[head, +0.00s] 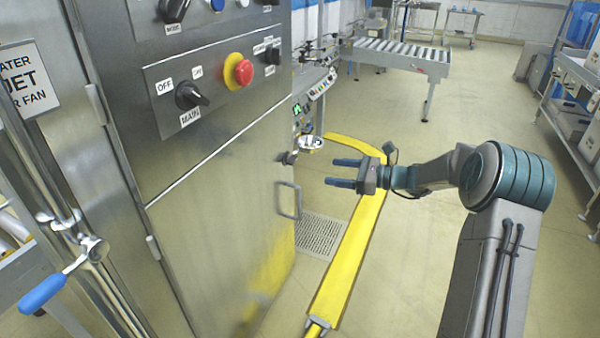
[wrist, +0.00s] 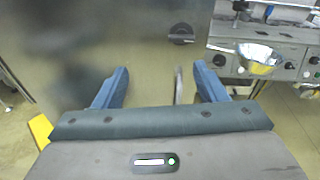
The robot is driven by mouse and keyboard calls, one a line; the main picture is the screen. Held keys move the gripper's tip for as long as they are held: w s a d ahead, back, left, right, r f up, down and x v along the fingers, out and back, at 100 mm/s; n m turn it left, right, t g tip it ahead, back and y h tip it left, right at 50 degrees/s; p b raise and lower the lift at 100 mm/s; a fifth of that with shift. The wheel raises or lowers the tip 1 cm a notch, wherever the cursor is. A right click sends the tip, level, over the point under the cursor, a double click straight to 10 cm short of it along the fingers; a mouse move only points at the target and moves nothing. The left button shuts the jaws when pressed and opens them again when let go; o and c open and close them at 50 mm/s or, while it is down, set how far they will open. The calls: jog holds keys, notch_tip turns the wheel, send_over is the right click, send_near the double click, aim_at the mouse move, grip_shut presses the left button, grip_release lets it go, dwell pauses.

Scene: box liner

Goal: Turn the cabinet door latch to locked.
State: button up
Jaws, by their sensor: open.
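The cabinet door (head: 225,215) is a shiny steel panel and looks closed. Its latch (head: 287,158) is a small dark knob near the door's right edge, above the grey pull handle (head: 289,200). In the wrist view the latch (wrist: 181,31) shows beyond the fingers, its dark grip lying roughly level. Any lock marking is too small to read. My gripper (head: 330,172) is open and empty, its blue fingers pointing at the door. It is apart from the latch, to its right in the head view. The wrist view shows the door between the spread fingers (wrist: 159,76).
Above the door is a control panel with a MAIN rotary switch (head: 188,96) and a red button (head: 243,72). A blue-handled valve (head: 45,292) is at lower left. A bench with a metal bowl (head: 311,143) stands behind. A yellow floor strip (head: 345,265) runs beside the cabinet.

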aim_at(295, 160)
jog(key=shift+m+t+y, duration=0.4)
jog(key=shift+m+t, duration=0.4)
jog(key=shift+m, duration=0.1)
jog(key=w+a, duration=0.2)
jog(key=a, duration=0.1)
jog(key=w+a+f+b, duration=0.1)
jog(key=w+a, duration=0.2)
jog(key=a, duration=0.1)
jog(key=w+a+b, duration=0.1)
jog(key=w+a, duration=0.1)
jog(key=a, duration=0.2)
jog(key=shift+w+a+f, duration=0.15)
jog(key=shift+f, duration=0.15)
jog(key=c, duration=1)
